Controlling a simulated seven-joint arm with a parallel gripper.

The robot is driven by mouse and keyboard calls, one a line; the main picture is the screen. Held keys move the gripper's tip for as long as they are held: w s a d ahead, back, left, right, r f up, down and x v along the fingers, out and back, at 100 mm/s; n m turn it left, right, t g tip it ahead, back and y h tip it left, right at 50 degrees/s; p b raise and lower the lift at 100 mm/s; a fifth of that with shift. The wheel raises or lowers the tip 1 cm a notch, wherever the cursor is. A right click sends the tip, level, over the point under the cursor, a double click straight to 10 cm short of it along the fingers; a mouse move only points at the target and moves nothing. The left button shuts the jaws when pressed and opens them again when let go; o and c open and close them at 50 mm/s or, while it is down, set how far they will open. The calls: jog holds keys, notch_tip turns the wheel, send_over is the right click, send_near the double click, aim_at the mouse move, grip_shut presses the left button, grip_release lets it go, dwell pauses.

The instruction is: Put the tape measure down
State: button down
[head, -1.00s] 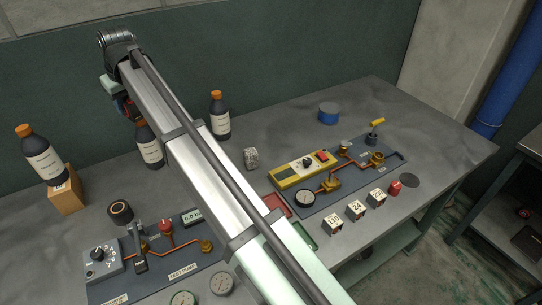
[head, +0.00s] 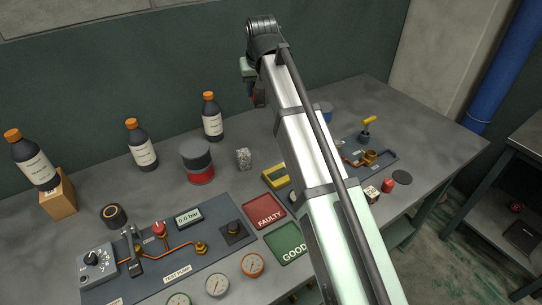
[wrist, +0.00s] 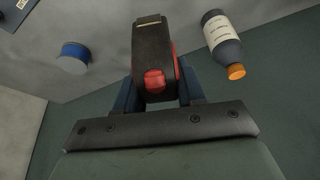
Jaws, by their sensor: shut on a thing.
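The tape measure (wrist: 152,45) is black with red sides and a red button. In the wrist view it sits between the two blue fingers of my gripper (wrist: 157,88), which is shut on it. In the head view, my gripper (head: 250,72) is small and partly hidden by my arm, high toward the back of the bench. A little of the dark and red tape measure (head: 259,96) shows below it. The grey workbench (head: 130,190) lies under it.
Several dark bottles with orange caps, one of them here (head: 212,117), stand along the back. The blue tin (wrist: 72,57) is nearby. Gauge boards and red and green trays (head: 266,212) fill the front.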

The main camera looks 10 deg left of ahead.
jog(key=shift+m, duration=0.5)
jog(key=shift+w+d+f, duration=0.1)
jog(key=shift+d+f, duration=0.55)
jog(key=shift+f, duration=2.85)
jog(key=shift+w+d+f, duration=0.15)
jog(key=shift+d+f, duration=0.45)
jog(key=shift+f, duration=2.95)
jog(key=shift+w+d+f, duration=0.1)
jog(key=shift+d+f, duration=0.55)
jog(key=shift+f, duration=2.85)
jog(key=shift+f, duration=0.15)
jog(key=c, duration=0.7)
grip_release()
jog(key=v, duration=1.2)
jog(key=shift+s+a, duration=0.1)
